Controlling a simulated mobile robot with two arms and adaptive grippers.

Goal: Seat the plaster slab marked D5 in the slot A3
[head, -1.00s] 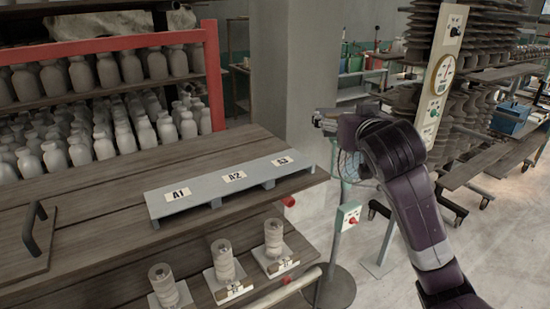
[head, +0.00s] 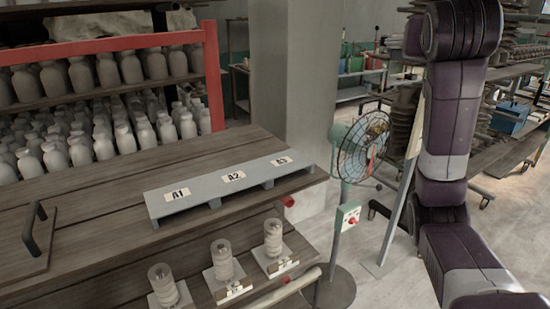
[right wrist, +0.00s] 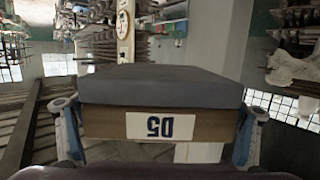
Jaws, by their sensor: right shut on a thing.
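The slab marked D5 (right wrist: 110,124) fills the middle of the right wrist view. It has a dark grey top layer and a brown front face, and its white label reads upside down. My right gripper (right wrist: 157,108) is shut on it, one finger at each side. In the head view only my right arm shows, raised at the right; its gripper and the slab are out of that view. A low grey rack (head: 205,192) labelled A1, A2 and A3 stands on the wooden bench. Slot A3 (head: 281,162) is at its right end; the openings below the labels look empty.
A black handle (head: 33,230) stands on the bench at the left. Several clear cylinders on white bases (head: 222,260) stand in front of the rack. A caged fan (head: 362,150) and a post with a button box (head: 348,215) stand right of the bench.

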